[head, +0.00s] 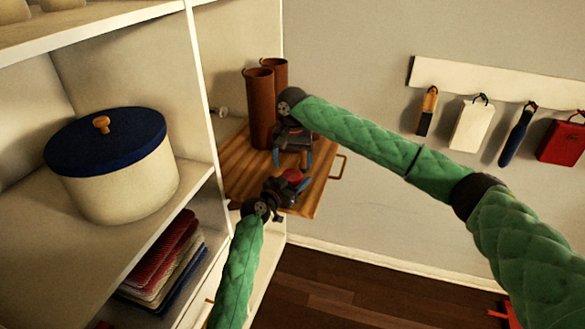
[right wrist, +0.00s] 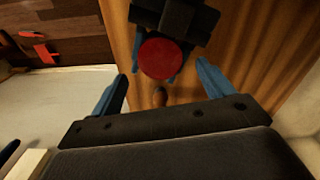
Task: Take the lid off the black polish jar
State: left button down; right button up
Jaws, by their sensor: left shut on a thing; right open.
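A round red lid (right wrist: 160,58) faces up into the right wrist view and also shows in the head view (head: 293,176). The body of the jar under it is hidden, so I cannot see its colour. My left gripper (head: 286,189) is shut on the jar, above the wooden surface; its black body shows in the right wrist view behind the lid. My right gripper (head: 292,158) is open, with its two blue fingers apart. In the right wrist view, the red lid lies between and beyond the fingertips, with no visible contact.
A wooden surface (head: 245,172) with a metal handle lies below. Two tall brown cylinders (head: 261,110) stand at its back. A shelf unit on the left holds a cream box with a blue lid (head: 110,165) and folded cloths (head: 165,255). Brushes and tags hang on the right wall.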

aim_at(292, 175)
jog(key=r, duration=0.3)
jog(key=shift+w+r, duration=0.1)
jog(key=shift+w, duration=0.25)
jog(key=shift+c, duration=0.4)
jog(key=shift+s+a+r+m, duration=0.1)
jog(key=shift+r+m, duration=0.05)
jog(key=shift+m, duration=0.4)
jog(key=shift+s+r+m, duration=0.1)
jog(key=shift+m, duration=0.45)
jog(key=m, duration=0.4)
jog(key=shift+s, duration=0.15)
jog(key=shift+f+m, duration=0.3)
jog(key=shift+f, duration=3.7)
jog(key=shift+c, duration=0.5)
jog(key=c, duration=0.9)
jog(key=n, duration=0.6)
jog(key=shift+n, duration=0.4)
